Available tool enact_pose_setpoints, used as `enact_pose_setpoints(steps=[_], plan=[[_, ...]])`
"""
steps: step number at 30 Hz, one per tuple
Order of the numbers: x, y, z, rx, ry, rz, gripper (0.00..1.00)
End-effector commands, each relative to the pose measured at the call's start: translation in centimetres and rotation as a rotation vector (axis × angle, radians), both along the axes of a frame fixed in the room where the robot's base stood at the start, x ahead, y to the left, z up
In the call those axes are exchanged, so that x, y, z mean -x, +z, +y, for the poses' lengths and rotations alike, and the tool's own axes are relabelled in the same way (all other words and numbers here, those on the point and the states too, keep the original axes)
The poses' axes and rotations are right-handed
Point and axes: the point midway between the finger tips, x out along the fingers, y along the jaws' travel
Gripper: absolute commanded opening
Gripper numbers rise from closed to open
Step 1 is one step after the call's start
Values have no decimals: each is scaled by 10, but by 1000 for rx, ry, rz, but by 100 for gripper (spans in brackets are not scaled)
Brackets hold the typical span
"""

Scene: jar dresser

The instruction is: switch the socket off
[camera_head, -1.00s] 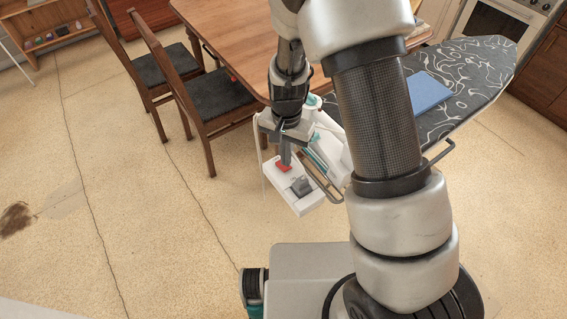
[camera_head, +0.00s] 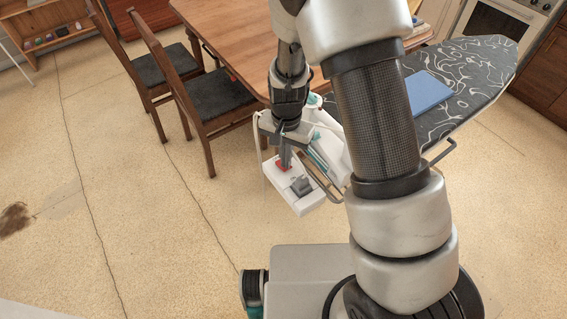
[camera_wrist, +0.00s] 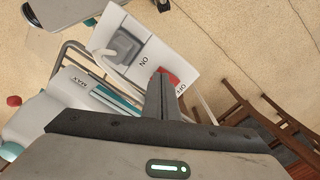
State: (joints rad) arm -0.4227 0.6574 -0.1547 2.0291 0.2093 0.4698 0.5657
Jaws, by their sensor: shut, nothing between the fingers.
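The socket (camera_head: 303,203) is a white block with a grey plug and a red switch, at the end of the ironing board. In the wrist view the socket (camera_wrist: 143,17) shows the grey plug (camera_wrist: 124,46), the words ON and OFF, and the red switch (camera_wrist: 171,76) near the OFF end. My gripper (camera_head: 285,166) points down with its fingers shut and empty, right at the red switch. In the wrist view the fingertips (camera_wrist: 160,76) overlap the switch's edge. I cannot tell whether they press on it, and they hide part of it.
A white and teal iron (camera_head: 328,150) stands beside the socket on a metal rest. The ironing board (camera_head: 470,75) with a blue cloth (camera_head: 428,92) extends to the back right. A wooden table (camera_head: 235,30) and chairs (camera_head: 218,105) stand behind left.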

Motion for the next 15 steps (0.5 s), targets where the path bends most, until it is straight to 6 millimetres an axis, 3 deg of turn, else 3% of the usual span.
enact_pose_setpoints(steps=[15], plan=[[0, -5, 0, 0, 0, 0, 0]])
